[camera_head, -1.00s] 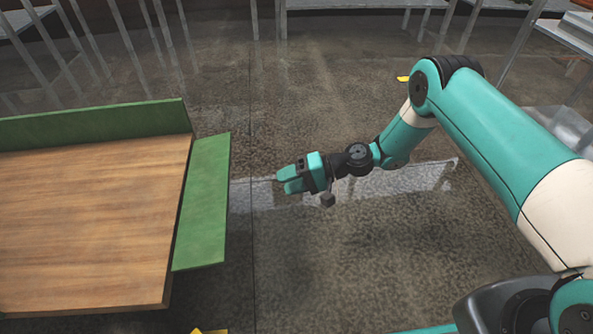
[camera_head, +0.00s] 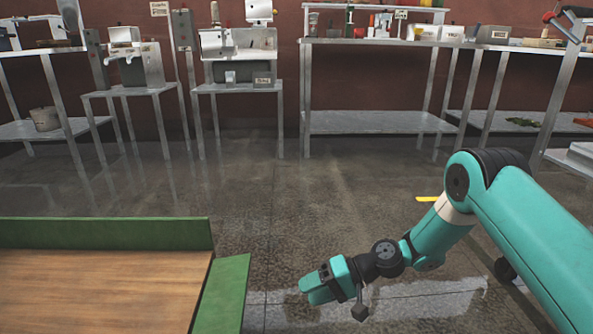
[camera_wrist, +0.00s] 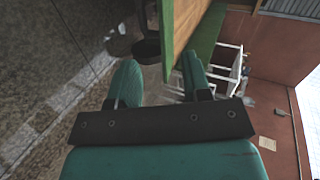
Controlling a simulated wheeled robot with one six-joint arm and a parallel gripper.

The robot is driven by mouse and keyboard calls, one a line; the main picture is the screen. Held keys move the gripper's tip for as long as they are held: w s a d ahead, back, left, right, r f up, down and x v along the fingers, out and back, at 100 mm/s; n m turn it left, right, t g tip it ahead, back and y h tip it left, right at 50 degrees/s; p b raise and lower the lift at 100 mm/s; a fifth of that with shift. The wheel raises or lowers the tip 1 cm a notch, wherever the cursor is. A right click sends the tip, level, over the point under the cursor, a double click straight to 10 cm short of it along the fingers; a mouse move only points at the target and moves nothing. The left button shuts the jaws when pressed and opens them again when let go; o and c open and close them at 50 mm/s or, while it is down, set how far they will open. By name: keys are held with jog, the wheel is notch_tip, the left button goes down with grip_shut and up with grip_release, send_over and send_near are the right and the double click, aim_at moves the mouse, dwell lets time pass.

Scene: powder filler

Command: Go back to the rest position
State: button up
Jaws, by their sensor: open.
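My gripper (camera_head: 313,287) is teal with a black wrist and hangs over the bare floor, to the right of the wooden table. In the wrist view, its two teal fingers (camera_wrist: 160,88) stand apart with nothing between them, so it is open and empty. My arm is bent and reaches in from the right of the head view.
A wooden table (camera_head: 100,290) with green edge boards (camera_head: 110,233) stands at the lower left, close to my gripper. Metal benches (camera_head: 370,122) with tools and machines (camera_head: 237,55) line the red back wall. The floor (camera_head: 330,200) between is clear.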

jog(key=s+d+r+n+h+p, duration=0.15)
jog(key=s+r, duration=0.25)
jog(key=r, duration=0.8)
jog(key=s+d+r+n+h+p, duration=0.1)
jog(key=s+r+n+h+p, duration=0.3)
jog(key=r, duration=0.7)
jog(key=s+d+r+h+p, duration=0.1)
jog(key=s+d+r, duration=0.25)
jog(key=s, duration=0.25)
jog(key=s+d+r+t+h+p, duration=0.1)
jog(key=s+d+r+p, duration=0.1)
jog(key=s+r, duration=0.35)
jog(key=s+d+r+h+p, duration=0.1)
jog(key=s+d+r, duration=0.25)
jog(key=s, duration=0.35)
notch_tip(320, 180, up, 37)
jog(key=p, duration=3.6)
jog(key=shift+a+p, duration=0.3)
jog(key=shift+a, duration=0.05)
jog(key=shift+w+r, duration=0.1)
